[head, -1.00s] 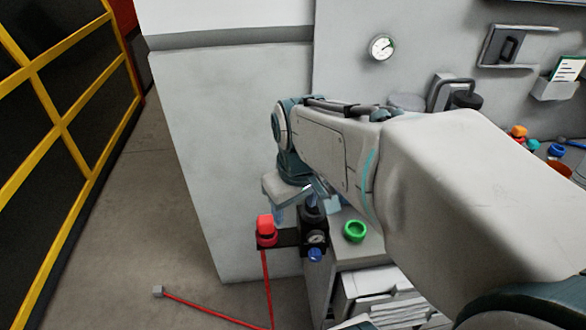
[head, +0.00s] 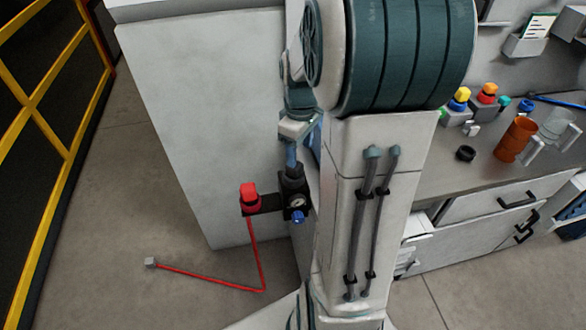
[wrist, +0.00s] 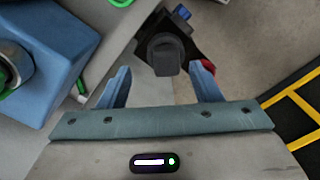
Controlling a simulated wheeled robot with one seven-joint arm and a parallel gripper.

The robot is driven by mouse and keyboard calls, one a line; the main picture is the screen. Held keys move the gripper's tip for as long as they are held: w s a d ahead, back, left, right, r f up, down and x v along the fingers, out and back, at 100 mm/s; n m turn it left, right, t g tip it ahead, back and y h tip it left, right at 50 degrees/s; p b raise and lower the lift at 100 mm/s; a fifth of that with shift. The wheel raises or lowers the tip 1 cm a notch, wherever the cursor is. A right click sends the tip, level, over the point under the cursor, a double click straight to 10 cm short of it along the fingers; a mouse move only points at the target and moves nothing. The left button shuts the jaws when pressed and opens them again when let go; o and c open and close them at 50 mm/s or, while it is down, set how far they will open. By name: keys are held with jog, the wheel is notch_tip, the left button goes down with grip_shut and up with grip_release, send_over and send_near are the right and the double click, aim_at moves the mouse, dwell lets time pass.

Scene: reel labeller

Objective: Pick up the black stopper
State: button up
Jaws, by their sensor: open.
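A black, round-topped piece (head: 292,174) stands on top of a dark regulator unit with a gauge (head: 298,202). In the wrist view the black piece (wrist: 165,54) lies just beyond my fingertips, roughly midway between them. My gripper (wrist: 161,76) is open and empty, with its blue fingers on either side of the piece's line. In the head view my gripper (head: 291,150) points down just above it, partly hidden by my arm. I cannot tell whether the fingers touch it. Another black, ring-like piece (head: 466,153) lies on the workbench; which one is the stopper is unclear.
A red knob (head: 249,196) sits left of the regulator, with a red line running down to the floor. A blue knob (head: 298,217) is below it. A tall grey cabinet (head: 190,120) stands behind. The bench (head: 440,185) holds orange and clear mugs.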

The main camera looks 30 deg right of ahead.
aim_at(294, 172)
jog(key=shift+a+f+p, duration=0.2)
jog(key=shift+f+p, duration=0.1)
jog(key=shift+f, duration=1.2)
jog(key=shift+a+f+p, duration=0.2)
jog(key=shift+f+p, duration=0.05)
jog(key=shift+f, duration=1.25)
jog(key=shift+c, duration=0.4)
jog(key=c, duration=1.1)
jog(key=shift+o, duration=0.2)
jog(key=shift+r, duration=0.1)
